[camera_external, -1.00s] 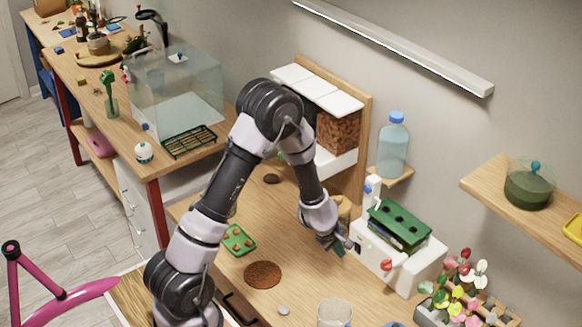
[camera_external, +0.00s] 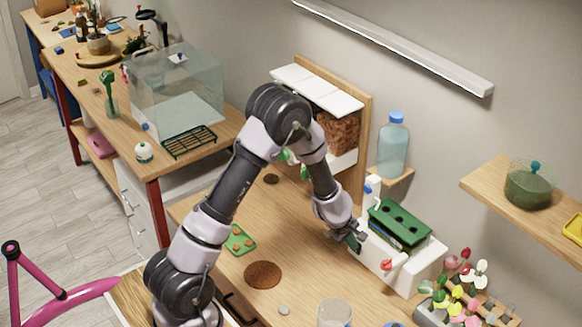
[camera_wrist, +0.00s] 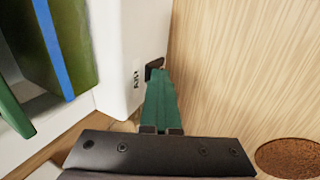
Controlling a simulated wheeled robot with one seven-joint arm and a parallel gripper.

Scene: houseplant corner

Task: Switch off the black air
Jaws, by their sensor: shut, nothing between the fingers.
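A small black switch (camera_wrist: 154,66) sticks out from the side of a white box (camera_wrist: 125,35), beside dark lettering that looks like "AIR". The white box also stands against the wall in the external view (camera_external: 413,276), where I cannot make out the switch. My gripper (camera_wrist: 161,80) has green fingers pressed together and empty, with their tips right at the switch. Whether they touch it, I cannot tell. In the external view my gripper (camera_external: 356,244) is low beside the left end of the white box. The fingertips partly cover the switch.
A blue-capped bottle (camera_external: 393,147) stands behind.

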